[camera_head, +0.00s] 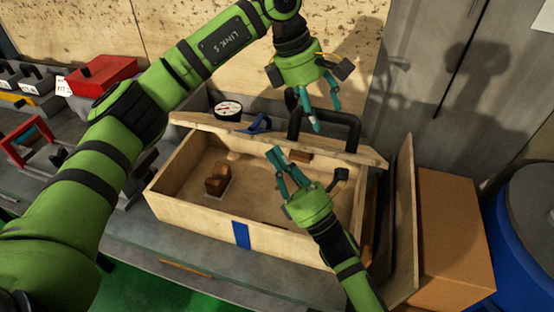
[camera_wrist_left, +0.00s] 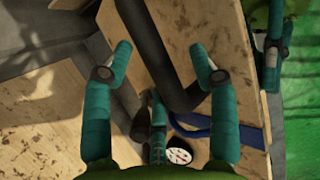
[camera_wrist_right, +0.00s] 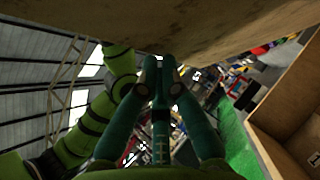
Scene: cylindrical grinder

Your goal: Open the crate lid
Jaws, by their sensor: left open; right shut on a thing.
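The wooden crate (camera_head: 190,225) stands on a grey bench, its inside visible. Its lid (camera_head: 350,155) is tilted up at the back; a black handle (camera_head: 352,132) is on its outer face. My left gripper (camera_head: 322,105) is open above the handle. In the left wrist view, the handle bar (camera_wrist_left: 160,50) lies between and beyond the left fingers (camera_wrist_left: 165,60); contact cannot be told. My right gripper (camera_head: 275,158) is shut at the lid's free edge, above the crate opening. In the right wrist view, its fingertips (camera_wrist_right: 160,65) meet the lid's underside (camera_wrist_right: 215,35); the gripped part is hidden.
A brown block (camera_head: 217,180) sits in the crate. A dial gauge (camera_head: 228,110) and a blue hook (camera_head: 258,124) are near the lid's left part. A cardboard box (camera_head: 450,235) and a blue drum (camera_head: 530,230) stand right. A red box (camera_head: 100,75) is left.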

